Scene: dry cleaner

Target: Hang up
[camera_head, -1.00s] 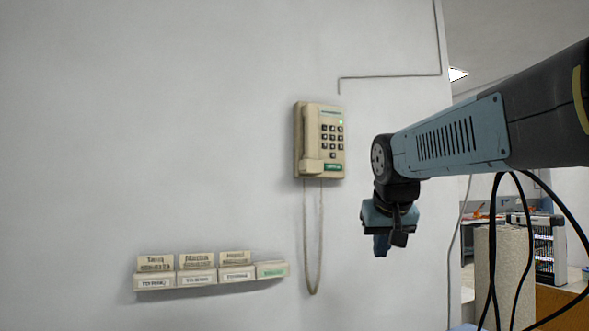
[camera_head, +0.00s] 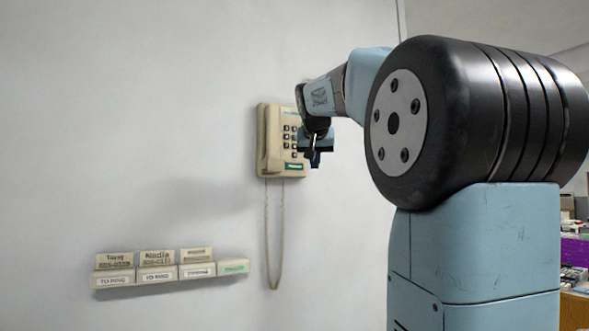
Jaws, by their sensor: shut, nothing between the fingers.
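A beige wall phone (camera_head: 291,172) with a dark keypad hangs on the pale wall. Its handset (camera_head: 262,140) sits upright along the left side of the phone body, apparently in its cradle. A looped cord (camera_head: 272,285) hangs below it. My gripper (camera_head: 315,163) is in front of the phone's right side in the picture, covering part of the keypad and the upper right of the body. It is shut and empty. I cannot tell how far it is from the phone.
A small wall rack (camera_head: 168,274) with several labelled cards is below and left of the phone. The wall left of the phone is bare. My arm fills the right side. Shelves with purple items (camera_head: 574,250) show at the far right edge.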

